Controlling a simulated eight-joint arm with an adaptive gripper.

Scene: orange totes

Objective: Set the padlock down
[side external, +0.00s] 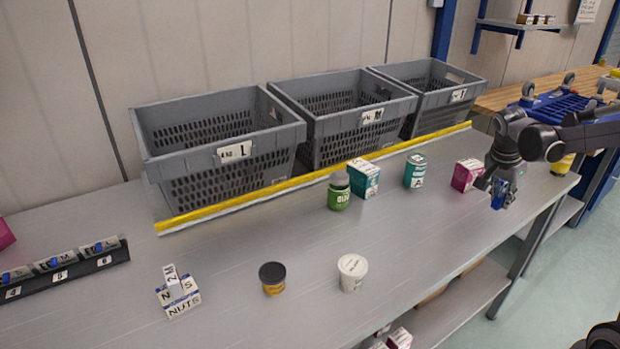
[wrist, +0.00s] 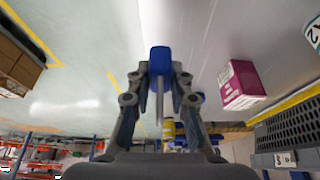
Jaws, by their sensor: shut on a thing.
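The padlock is blue with a thin grey shackle. In the wrist view the padlock (wrist: 160,62) sits between the two fingertips of my gripper (wrist: 160,80), which is shut on it. In the side view my gripper (side external: 499,184) is at the right end of the grey bench, with the small blue padlock (side external: 499,196) at its tips. It is near the bench's front edge, to the right of a magenta box. I cannot tell whether the padlock touches the bench top.
The magenta box (side external: 467,175) is the nearest thing. A teal can (side external: 415,171), a teal box (side external: 364,179) and a green jar (side external: 338,192) stand further left. Grey crates (side external: 235,153) line the back behind a yellow strip (side external: 330,172). The bench's front middle-right is clear.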

